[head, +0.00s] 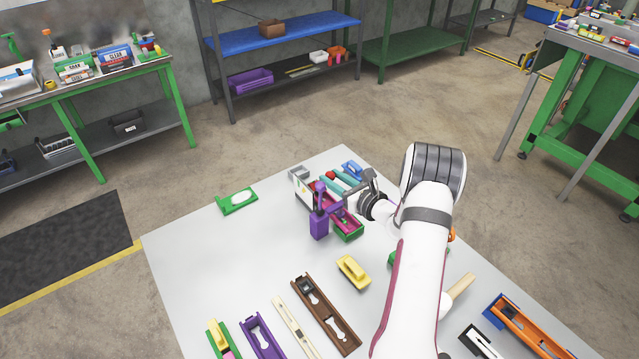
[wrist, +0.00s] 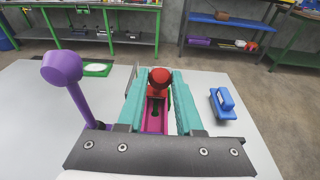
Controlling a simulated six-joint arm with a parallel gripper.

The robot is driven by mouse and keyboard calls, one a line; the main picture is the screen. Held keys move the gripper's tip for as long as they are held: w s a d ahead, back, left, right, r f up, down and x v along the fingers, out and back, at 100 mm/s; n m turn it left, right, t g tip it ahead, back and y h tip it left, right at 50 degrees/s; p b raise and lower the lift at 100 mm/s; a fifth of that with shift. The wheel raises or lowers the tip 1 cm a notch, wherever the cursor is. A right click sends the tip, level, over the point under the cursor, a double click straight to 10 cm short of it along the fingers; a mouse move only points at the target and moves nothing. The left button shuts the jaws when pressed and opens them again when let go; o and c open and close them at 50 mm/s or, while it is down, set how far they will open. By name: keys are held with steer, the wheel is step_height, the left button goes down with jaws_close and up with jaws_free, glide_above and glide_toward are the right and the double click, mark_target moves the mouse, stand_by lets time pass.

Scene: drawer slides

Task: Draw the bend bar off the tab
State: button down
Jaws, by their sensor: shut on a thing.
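My gripper (head: 335,180) has teal fingers and reaches over the far part of the grey table. It also shows in the wrist view (wrist: 155,105), with its fingers on either side of a red knob-like piece (wrist: 159,78) and shut on it. A magenta slide part (wrist: 154,118) shows between and below the fingers. In the head view the magenta part (head: 345,217) lies in a green and dark red base, partly hidden by my arm. A purple block with an upright post (head: 319,227) stands beside it. I cannot tell which part is the bend bar or the tab.
The purple round-ended post (wrist: 63,70) rises close left of my fingers. A blue piece (wrist: 226,104) lies to the right. A green plate (head: 238,201), a yellow block (head: 353,271) and several slide rails lie on the table (head: 205,260). The table's left middle is clear.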

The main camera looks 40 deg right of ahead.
steer(key=shift+s+r, duration=0.1)
steer(key=shift+r, duration=0.05)
steer(key=shift+s+r, duration=0.35)
steer(key=shift+r, duration=0.15)
step_height(320, 180, up, 6)
steer(key=s, duration=0.1)
steer(key=shift+s, duration=0.2)
stand_by(0.4)
